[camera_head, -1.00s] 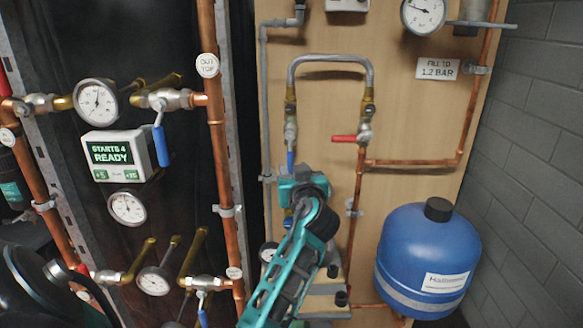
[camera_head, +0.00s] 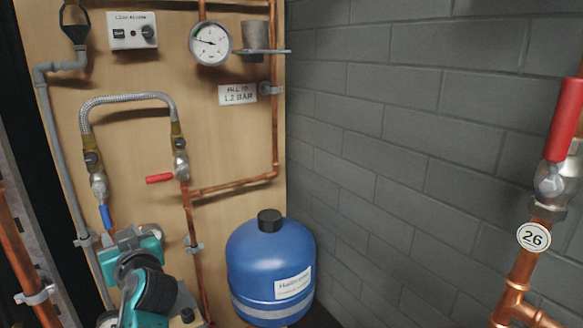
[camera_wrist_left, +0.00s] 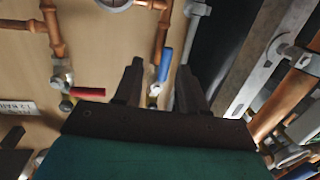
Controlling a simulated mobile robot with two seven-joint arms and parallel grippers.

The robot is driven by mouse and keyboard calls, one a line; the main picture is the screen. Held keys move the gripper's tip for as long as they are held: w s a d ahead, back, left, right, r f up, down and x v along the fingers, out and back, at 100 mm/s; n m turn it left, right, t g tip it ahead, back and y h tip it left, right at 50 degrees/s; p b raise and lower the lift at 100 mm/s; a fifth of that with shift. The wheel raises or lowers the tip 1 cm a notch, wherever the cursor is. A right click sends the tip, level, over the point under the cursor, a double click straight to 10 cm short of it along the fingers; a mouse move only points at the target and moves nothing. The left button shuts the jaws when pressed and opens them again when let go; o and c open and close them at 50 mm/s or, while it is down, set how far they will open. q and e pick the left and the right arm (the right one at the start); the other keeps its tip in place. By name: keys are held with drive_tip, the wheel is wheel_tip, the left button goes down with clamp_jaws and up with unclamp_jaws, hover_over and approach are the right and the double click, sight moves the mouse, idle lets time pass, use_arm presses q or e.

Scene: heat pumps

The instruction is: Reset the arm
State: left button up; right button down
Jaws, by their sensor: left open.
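My left arm (camera_head: 145,290) is teal and black and rises from the bottom left of the head view, in front of the wooden board. Its fingertips are hidden there. In the left wrist view my left gripper (camera_wrist_left: 159,68) has its two dark fingers apart, with nothing held. A valve with a blue handle (camera_wrist_left: 165,64) shows between the fingers, beyond them; I cannot tell how far off. The blue handle also shows in the head view (camera_head: 106,217), just above and left of the gripper body. My right gripper is in neither view.
A red valve handle (camera_head: 160,178) and copper pipe (camera_head: 235,185) are close to the arm. A blue tank (camera_head: 268,262) stands right of it. A gauge (camera_head: 210,43) hangs above. A red-handled valve (camera_head: 563,120) is at the far right, past bare block wall (camera_head: 400,150).

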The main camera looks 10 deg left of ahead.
use_arm(q)
drive_tip(key=s+d+f+m+t+h+p, duration=0.1)
drive_tip(key=s+d+f+m+h, duration=0.1)
drive_tip(key=d+f+m+h, duration=0.4)
drive_tip(key=s+d+f+m+t+h+p, duration=0.1)
drive_tip(key=s+d+f+m+h, duration=0.2)
drive_tip(key=f, duration=0.5)
drive_tip(key=s+d+f+m+g+h+p, duration=0.1)
drive_tip(key=s+d+f+h, duration=0.2)
drive_tip(key=s+d+f, duration=0.2)
drive_tip(key=s+d+f+m+g+h+p, duration=0.1)
drive_tip(key=s+d+f+m+h, duration=0.1)
drive_tip(key=s+d, duration=0.5)
drive_tip(key=s+f+h, duration=0.1)
drive_tip(key=s+f, duration=0.1)
drive_tip(key=s, duration=0.1)
drive_tip(key=shift+s+f, duration=0.25)
drive_tip(key=shift+f, duration=0.15)
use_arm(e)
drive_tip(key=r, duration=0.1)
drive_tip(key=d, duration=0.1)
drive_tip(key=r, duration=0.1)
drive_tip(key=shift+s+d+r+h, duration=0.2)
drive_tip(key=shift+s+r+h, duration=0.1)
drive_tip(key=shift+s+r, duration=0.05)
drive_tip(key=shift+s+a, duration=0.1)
